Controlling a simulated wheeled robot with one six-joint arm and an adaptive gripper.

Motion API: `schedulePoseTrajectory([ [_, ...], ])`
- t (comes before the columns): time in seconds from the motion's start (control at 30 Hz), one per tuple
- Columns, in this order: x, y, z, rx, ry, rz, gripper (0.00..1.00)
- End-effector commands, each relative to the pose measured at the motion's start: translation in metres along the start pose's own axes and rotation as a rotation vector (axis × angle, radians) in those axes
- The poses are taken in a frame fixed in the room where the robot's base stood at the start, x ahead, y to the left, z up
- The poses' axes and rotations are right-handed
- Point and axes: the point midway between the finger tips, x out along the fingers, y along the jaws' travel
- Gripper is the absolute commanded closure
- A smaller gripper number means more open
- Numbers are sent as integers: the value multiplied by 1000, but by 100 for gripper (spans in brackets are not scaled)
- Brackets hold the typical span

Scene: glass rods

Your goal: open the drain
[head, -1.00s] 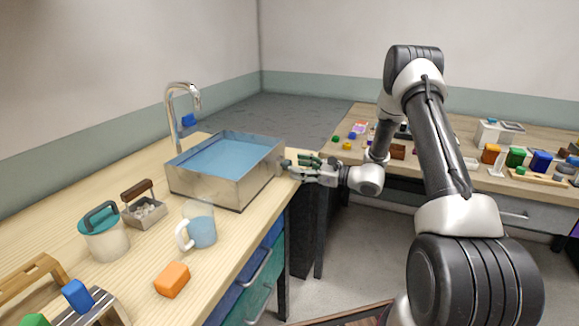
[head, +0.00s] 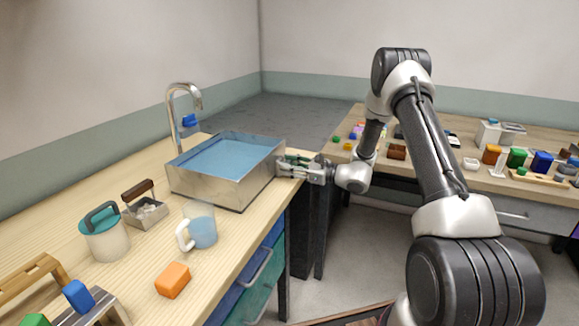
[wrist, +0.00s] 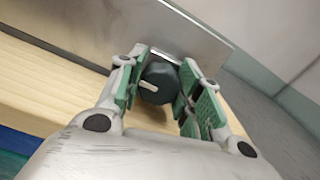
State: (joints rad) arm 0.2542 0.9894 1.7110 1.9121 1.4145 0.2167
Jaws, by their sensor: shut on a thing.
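A metal sink basin (head: 215,190) full of blue water stands on the wooden counter at the left in the head view. In the wrist view its steel side wall (wrist: 125,35) crosses the top. A dark round drain knob (wrist: 158,88) with a pale pointer mark sits at that wall. My gripper (head: 288,164) is at the right end of the basin. In the wrist view my gripper (wrist: 165,64) has its green-padded fingers on either side of the knob, shut on it. In the head view the fingers hide the knob.
A tap (head: 180,110) with a blue handle rises behind the basin. A second table (head: 450,160) with several small things lies at the right.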

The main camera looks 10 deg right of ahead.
Motion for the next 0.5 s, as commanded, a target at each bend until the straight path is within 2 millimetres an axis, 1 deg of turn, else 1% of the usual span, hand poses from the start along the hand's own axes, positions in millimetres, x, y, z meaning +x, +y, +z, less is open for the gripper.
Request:
schedulePoseTrajectory([
  [0.27, 0, 0, 0, -60, 0, 0, 89],
  [0.5, 0, 1, -1, -222, 1, 0, 89],
])
